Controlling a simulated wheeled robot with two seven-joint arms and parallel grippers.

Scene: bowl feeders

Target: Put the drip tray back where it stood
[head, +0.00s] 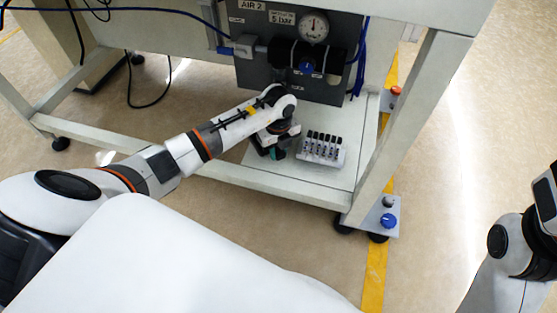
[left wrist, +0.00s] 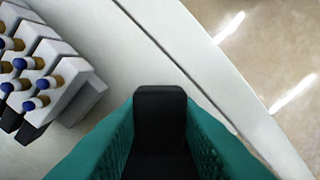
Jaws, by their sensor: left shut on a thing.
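My left gripper (head: 272,148) is shut on the tray, low over the pale lower shelf (head: 305,178) of the bench. Whether the tray touches the shelf cannot be told. My right arm shows at the right edge, its gripper out of view.
A pale block with several dark valves (head: 322,149) stands on the shelf just right of the tray; it also shows in the left wrist view (left wrist: 50,75). A grey air panel with a gauge (head: 313,28) hangs above. The bench leg (head: 410,115) bounds the right side.

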